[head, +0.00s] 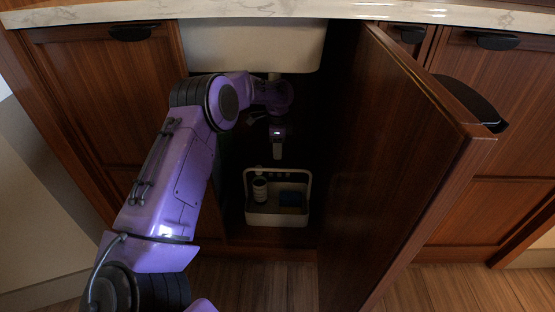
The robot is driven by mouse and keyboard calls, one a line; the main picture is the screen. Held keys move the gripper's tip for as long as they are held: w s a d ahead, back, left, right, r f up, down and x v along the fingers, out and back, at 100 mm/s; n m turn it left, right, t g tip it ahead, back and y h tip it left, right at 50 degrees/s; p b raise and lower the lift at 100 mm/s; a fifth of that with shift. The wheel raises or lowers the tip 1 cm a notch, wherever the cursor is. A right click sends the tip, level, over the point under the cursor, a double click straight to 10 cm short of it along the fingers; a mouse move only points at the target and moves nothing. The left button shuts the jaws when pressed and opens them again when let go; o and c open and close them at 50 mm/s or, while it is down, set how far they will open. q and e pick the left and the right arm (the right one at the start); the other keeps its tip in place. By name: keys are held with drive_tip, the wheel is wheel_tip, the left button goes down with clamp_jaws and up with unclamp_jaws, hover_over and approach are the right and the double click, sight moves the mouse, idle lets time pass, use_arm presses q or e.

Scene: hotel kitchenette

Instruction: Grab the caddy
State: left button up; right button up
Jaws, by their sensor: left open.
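The caddy (276,219) is a white open box with an upright loop handle. It stands on the floor of the dark cabinet under the sink, in the lower middle of the head view. A pale round container and a dark blue item sit inside it. My left arm reaches into the cabinet from the left. My left gripper (277,152) points down above the caddy's handle, apart from it, and is open and empty. Its fingers are small and dim here. My right gripper is not in view.
The open wooden cabinet door (400,150) stands to the right of the opening, with a dark handle at its top corner. The white sink basin (252,45) hangs above, under the marble countertop (300,10). A closed door (95,100) is at left.

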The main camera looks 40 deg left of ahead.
sight(278, 169)
use_arm(q)
wheel_tip(278, 169, down, 10)
drive_tip(key=b, duration=0.4)
drive_tip(key=shift+b, duration=0.35)
drive_tip(key=shift+f, duration=0.25)
drive_tip(key=shift+r, duration=0.1)
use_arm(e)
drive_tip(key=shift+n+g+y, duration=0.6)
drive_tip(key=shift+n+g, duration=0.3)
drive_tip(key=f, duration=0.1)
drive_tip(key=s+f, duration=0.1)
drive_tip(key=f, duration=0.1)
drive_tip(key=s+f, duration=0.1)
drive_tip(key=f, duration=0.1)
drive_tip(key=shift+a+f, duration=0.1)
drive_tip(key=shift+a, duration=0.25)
use_arm(q)
clamp_jaws()
